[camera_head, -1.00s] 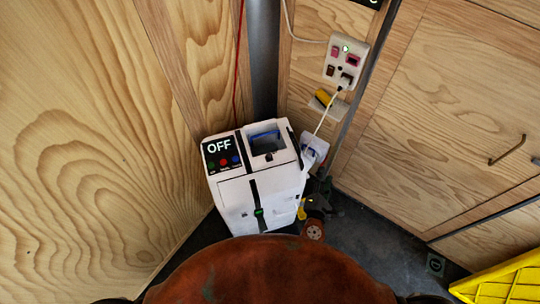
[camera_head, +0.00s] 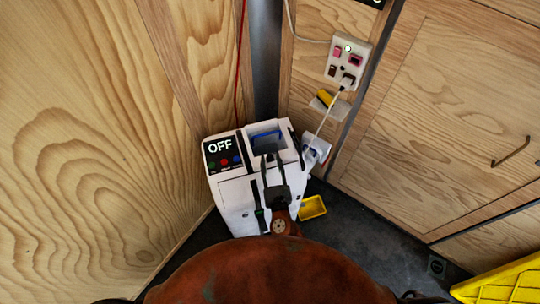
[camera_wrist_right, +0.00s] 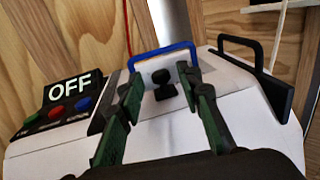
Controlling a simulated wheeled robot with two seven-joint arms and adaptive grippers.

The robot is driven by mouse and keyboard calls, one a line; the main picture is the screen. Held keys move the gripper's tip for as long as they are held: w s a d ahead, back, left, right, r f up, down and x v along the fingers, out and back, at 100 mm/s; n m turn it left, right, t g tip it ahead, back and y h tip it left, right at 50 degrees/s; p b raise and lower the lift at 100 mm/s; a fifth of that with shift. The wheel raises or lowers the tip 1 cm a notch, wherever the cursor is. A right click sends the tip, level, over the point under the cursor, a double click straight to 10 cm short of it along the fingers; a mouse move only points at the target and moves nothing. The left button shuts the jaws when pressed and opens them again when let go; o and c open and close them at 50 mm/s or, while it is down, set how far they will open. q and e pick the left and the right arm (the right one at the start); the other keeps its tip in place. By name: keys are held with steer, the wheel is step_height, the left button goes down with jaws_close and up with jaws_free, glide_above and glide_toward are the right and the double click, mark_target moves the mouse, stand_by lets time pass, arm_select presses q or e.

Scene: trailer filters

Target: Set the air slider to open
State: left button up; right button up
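A white machine (camera_head: 232,192) with a display reading OFF (camera_head: 219,146) stands in the corner. Its top has a recess with a blue handle (camera_head: 265,138), also seen in the right wrist view (camera_wrist_right: 163,52). A small black knob (camera_wrist_right: 163,84) stands in front of that handle. A dark slot with a green piece (camera_head: 259,213) runs down the machine's front; which of these is the air slider I cannot tell. My right gripper (camera_head: 272,157) is open over the machine's top. Its fingers (camera_wrist_right: 160,76) lie either side of the knob, apart from it. My left gripper is out of view.
A socket panel (camera_head: 347,62) with a plugged white cable is on the wall at right. A yellow bin (camera_head: 312,207) sits on the floor beside the machine. A yellow crate (camera_head: 505,282) is at lower right. Wooden walls close in behind; dark floor is free at right.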

steer(key=shift+w+a, duration=0.15)
steer(key=shift+w, duration=0.6)
steer(key=shift+w+a, duration=0.1)
steer(key=shift+w, duration=0.6)
steer(key=shift+c, duration=0.3)
jaws_close()
